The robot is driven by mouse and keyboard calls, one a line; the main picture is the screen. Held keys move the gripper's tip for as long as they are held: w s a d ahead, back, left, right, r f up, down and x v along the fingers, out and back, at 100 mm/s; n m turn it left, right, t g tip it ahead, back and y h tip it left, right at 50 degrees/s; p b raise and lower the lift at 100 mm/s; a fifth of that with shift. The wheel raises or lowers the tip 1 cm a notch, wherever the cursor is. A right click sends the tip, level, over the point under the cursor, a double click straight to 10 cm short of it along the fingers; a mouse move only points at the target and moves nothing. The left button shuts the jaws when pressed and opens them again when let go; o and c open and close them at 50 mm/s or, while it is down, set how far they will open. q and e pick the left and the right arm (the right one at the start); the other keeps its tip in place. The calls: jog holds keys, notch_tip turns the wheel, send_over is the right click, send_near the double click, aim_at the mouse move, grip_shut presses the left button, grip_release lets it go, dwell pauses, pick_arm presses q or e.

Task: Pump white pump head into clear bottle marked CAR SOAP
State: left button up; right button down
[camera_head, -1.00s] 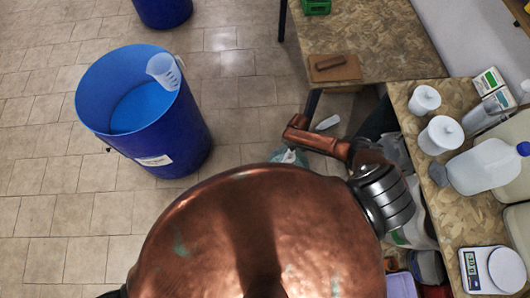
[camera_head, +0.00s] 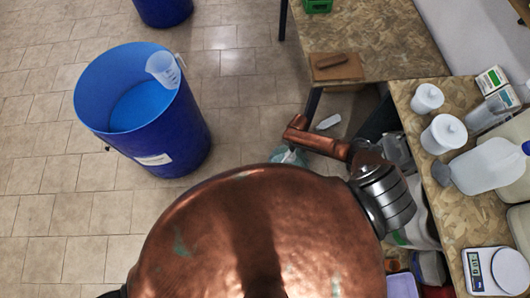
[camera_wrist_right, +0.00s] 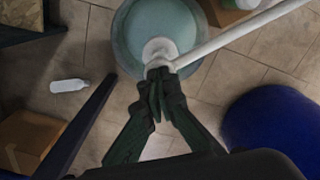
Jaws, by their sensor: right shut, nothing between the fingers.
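A teal drum (camera_wrist_right: 160,20) with pale contents or lid stands under my right wrist. It also shows partly in the head view (camera_head: 287,156), mostly hidden by my body. The white pump head (camera_wrist_right: 158,52) is at its middle, with a long white spout running to the upper right. My right gripper (camera_wrist_right: 158,80) has dark fingers shut together, empty, directly at the pump head in the picture; I cannot tell whether they touch it. A pale bottle (camera_wrist_right: 69,85) lies or stands on the floor, left of the drum; it shows in the head view (camera_head: 328,122). No CAR SOAP label is readable. My left gripper is out of view.
A blue drum (camera_head: 190,135) with a measuring jug (camera_head: 163,68) on its rim stands at left. A right-hand table (camera_head: 440,205) holds white tubs, a jug (camera_head: 488,166) and a scale (camera_head: 495,271). A table leg stands near the bottle.

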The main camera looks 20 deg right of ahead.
jog(key=shift+s+f+b, duration=0.1)
jog(key=shift+f+b, duration=1.4)
jog(key=shift+f, duration=0.6)
jog(key=shift+r, duration=0.2)
notch_tip(320, 180, up, 6)
jog(key=p, duration=0.6)
jog(key=shift+f, duration=0.2)
jog(key=shift+f+b, duration=2.6)
jog(key=shift+f, duration=0.4)
notch_tip(320, 180, up, 6)
jog(key=p, duration=0.6)
jog(key=shift+r, duration=0.2)
